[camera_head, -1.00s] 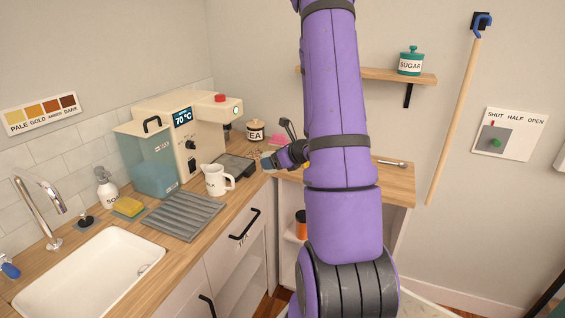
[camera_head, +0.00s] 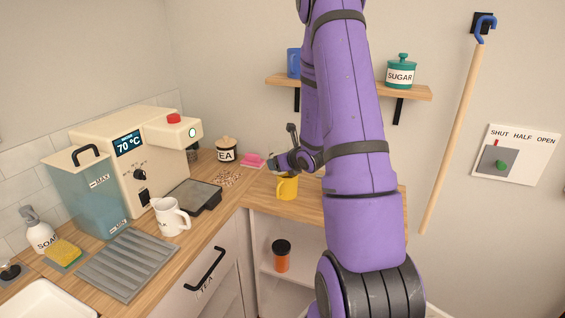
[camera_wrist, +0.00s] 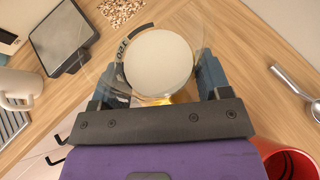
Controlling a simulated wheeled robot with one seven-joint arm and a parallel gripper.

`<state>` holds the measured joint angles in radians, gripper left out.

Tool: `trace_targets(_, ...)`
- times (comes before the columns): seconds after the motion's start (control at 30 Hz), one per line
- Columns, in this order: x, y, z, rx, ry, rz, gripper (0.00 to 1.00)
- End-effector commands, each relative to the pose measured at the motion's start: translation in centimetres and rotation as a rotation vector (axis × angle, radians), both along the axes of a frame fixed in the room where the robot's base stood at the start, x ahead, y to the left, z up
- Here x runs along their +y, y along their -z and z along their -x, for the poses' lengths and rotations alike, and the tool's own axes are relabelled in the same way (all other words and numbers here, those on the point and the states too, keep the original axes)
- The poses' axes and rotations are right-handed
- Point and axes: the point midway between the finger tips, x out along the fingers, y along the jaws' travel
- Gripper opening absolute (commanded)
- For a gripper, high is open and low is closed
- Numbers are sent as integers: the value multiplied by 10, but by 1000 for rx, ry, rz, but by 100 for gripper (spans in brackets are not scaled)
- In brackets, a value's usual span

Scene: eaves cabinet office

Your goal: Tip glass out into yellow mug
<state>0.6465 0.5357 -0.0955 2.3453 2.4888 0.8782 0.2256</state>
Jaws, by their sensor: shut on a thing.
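The yellow mug (camera_head: 287,188) stands upright on the wooden counter by the corner, just below my gripper (camera_head: 284,163) in the head view. In the wrist view my gripper (camera_wrist: 155,88) is shut on a clear glass (camera_wrist: 196,28) with dark markings. A pale round disc shows inside the glass; I cannot tell whether it is its contents or its base. Only a yellow sliver shows below the glass in the wrist view, mostly hidden by it. The glass is hard to make out in the head view.
A white jug (camera_head: 171,217), a dark scale-like tray (camera_head: 194,196) and a tea jar (camera_head: 227,150) stand to the left. Loose grains (camera_head: 228,178) and a pink item (camera_head: 252,160) lie nearby. A metal scoop (camera_wrist: 296,82) and a red container (camera_wrist: 291,163) are right in the wrist view.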

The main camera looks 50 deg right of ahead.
Motion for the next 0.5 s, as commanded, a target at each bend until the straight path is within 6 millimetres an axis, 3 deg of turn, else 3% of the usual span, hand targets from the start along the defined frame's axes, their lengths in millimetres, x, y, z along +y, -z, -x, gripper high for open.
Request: trace_targets(0.5,4,-3,-1,-40,1,-95,36)
